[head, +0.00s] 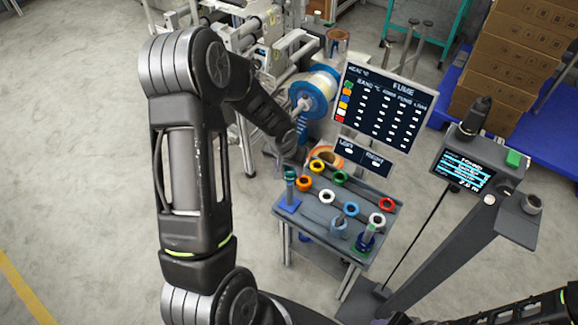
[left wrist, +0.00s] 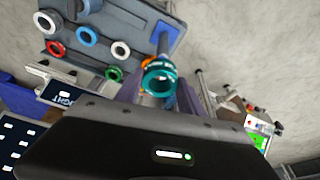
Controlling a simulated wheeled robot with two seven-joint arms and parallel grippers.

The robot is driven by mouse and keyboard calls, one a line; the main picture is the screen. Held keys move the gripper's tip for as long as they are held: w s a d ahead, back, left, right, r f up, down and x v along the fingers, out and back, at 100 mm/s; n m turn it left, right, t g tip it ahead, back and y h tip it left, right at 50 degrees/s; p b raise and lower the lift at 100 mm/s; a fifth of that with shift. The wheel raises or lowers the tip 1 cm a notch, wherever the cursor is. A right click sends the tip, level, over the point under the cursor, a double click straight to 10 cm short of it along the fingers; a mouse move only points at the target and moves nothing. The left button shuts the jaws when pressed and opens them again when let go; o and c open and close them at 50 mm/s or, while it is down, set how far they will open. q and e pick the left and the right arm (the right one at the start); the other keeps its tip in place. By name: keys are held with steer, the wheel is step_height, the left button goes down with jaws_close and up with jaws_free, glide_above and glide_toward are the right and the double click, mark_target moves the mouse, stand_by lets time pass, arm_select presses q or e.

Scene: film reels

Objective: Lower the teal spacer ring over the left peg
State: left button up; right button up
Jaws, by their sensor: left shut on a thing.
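The teal spacer ring (left wrist: 160,77) is held between the fingers of my left gripper (left wrist: 160,92) in the left wrist view, its hole facing the camera. In the head view the ring (head: 291,176) shows at the top of the left peg (head: 290,192), which stands upright on a blue base at the table's left edge. In the left wrist view the grey peg (left wrist: 164,44) runs up behind the ring. I cannot tell whether the ring is around the peg tip or just above it. My right gripper is out of view.
The grey table (head: 315,225) carries several loose rings, including an orange ring (head: 304,184) close to the left peg and a red ring (head: 387,204). Another peg (head: 367,235) stands at the front right. A display screen (head: 385,105) rises behind the table.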

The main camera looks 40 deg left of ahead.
mark_target(290, 183)
arm_select(q)
steer(key=shift+f+b, duration=0.55)
steer(key=shift+f, duration=0.65)
steer(key=shift+b, duration=0.3)
steer(key=shift+f+b, duration=0.65)
steer(key=shift+b, duration=0.05)
steer(key=shift+f, duration=0.15)
steer(key=shift+f+b, duration=0.45)
steer(key=shift+b, duration=0.3)
steer(key=shift+f, duration=0.2)
steer(key=shift+f+b, duration=0.8)
steer(key=shift+b, duration=0.25)
